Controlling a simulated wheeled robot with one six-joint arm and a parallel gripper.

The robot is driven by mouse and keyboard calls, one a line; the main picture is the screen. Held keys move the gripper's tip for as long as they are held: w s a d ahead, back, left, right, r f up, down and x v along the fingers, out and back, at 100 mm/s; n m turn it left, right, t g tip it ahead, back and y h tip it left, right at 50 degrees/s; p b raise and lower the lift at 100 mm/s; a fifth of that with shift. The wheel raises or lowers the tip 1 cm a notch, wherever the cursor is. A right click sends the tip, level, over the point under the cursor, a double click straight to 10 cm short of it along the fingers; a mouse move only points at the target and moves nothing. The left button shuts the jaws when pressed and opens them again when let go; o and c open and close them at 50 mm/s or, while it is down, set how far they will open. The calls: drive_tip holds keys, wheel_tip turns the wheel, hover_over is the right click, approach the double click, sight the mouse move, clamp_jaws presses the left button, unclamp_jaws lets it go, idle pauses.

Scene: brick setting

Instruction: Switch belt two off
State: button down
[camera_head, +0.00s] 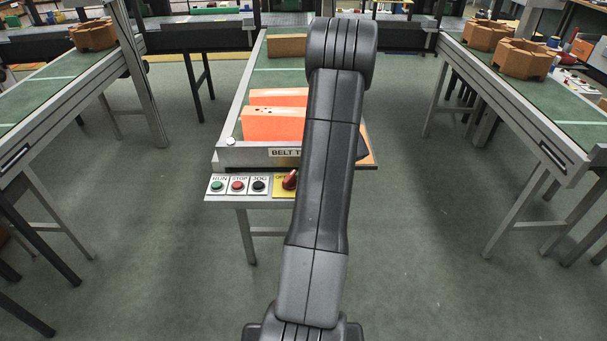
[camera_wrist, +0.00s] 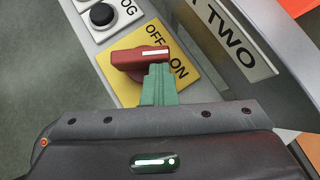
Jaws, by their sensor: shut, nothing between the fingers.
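The red rotary switch (camera_wrist: 138,58) sits on a yellow plate (camera_wrist: 122,88) marked OFF and ON. The white mark on its knob points between the two words, leaning toward ON. In the head view the red knob (camera_head: 290,179) shows beside my arm, tilted to the upper right. The BELT TWO label (camera_wrist: 236,40) is on the frame next to the plate. My gripper (camera_wrist: 158,70) is shut and empty. Its green fingertips are at the ON-side end of the knob and overlap it in the picture; I cannot tell whether they touch. The head view does not show the fingers.
A black button (camera_wrist: 102,15) stands beside the plate; green RUN (camera_head: 217,187) and red STOP (camera_head: 237,186) buttons are further left. Orange bricks (camera_head: 274,125) lie on belt two. Other belts stand left and right, with open floor between.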

drive_tip(key=shift+w, duration=0.35)
idle(0.4)
drive_tip(key=shift+s+d+r, duration=0.1)
drive_tip(key=shift+d+r, duration=0.15)
drive_tip(key=shift+r, duration=0.05)
drive_tip(key=b+v, duration=0.1)
drive_tip(key=v, duration=1.2)
drive_tip(key=shift+s+f, duration=0.15)
drive_tip(key=s+f+m+t+h+b, duration=0.1)
drive_tip(key=s+f+m+t+b, duration=0.1)
drive_tip(key=s+b, duration=0.3)
drive_tip(key=shift+a+f+m+b, duration=0.3)
drive_tip(key=shift+f+m+b, duration=0.3)
drive_tip(key=shift+f, duration=0.05)
drive_tip(key=shift+s, duration=0.1)
